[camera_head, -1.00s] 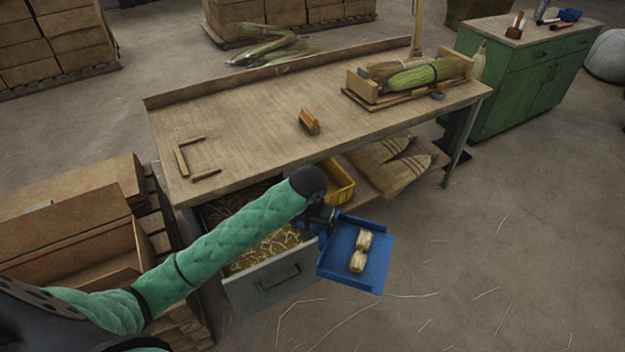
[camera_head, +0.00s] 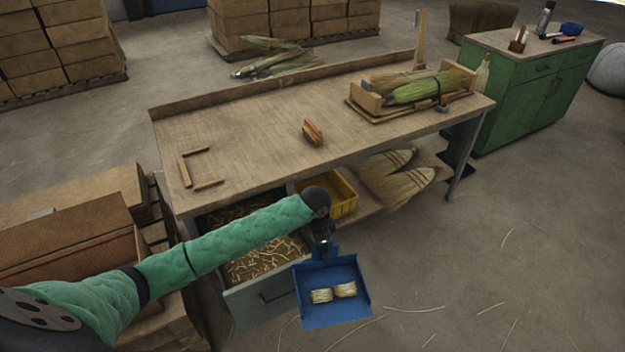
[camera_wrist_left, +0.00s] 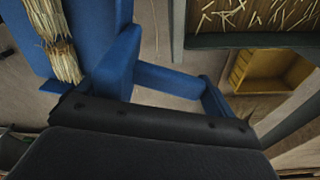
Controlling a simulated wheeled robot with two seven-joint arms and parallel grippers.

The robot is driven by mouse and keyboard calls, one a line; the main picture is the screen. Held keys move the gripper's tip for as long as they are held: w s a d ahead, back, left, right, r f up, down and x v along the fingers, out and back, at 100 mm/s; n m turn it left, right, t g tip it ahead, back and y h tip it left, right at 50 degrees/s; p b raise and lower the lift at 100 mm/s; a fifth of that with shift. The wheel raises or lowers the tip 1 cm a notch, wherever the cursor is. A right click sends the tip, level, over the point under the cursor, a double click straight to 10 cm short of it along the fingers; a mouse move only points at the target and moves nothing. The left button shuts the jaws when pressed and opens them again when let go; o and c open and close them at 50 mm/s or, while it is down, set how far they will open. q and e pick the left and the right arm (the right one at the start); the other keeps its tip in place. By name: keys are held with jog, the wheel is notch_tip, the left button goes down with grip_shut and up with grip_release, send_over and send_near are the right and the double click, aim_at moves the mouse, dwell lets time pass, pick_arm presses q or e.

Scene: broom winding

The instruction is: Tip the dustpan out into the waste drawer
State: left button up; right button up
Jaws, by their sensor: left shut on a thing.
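The waste drawer (camera_head: 262,262) is pulled out under the bench and holds loose straw. In the left wrist view the dustpan (camera_wrist_left: 130,60) fills the upper left, with a straw bundle (camera_wrist_left: 55,40) in it, and the drawer's straw (camera_wrist_left: 250,15) shows at the top right. My right gripper is out of view.
The workbench (camera_head: 240,135) stands above the drawer, with a brush (camera_head: 313,132) and broom heads on top. A yellow bin (camera_head: 330,195) and brooms (camera_head: 395,180) sit on the lower shelf. Cardboard boxes (camera_head: 70,250) stand at left. The floor at right is mostly clear, with scattered straws.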

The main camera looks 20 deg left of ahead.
pick_arm(q)
jog(key=w+a+r+m+g+p, duration=0.1)
jog(key=w+a+r+m+p, duration=0.2)
jog(key=w+a+r+m, duration=0.1)
jog(key=w+a+r+m+p, duration=0.3)
jog(key=w+r+m, duration=0.3)
jog(key=w+m, duration=0.3)
jog(key=shift+a+r+m+g+p, duration=0.2)
jog(key=shift+a+m+g+p, duration=0.15)
jog(key=shift+a+m, duration=0.4)
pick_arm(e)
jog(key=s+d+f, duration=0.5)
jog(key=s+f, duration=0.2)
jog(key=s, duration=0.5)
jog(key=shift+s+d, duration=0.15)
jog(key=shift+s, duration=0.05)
pick_arm(q)
jog(key=shift+w+d+f, duration=0.1)
jog(key=shift+d, duration=0.05)
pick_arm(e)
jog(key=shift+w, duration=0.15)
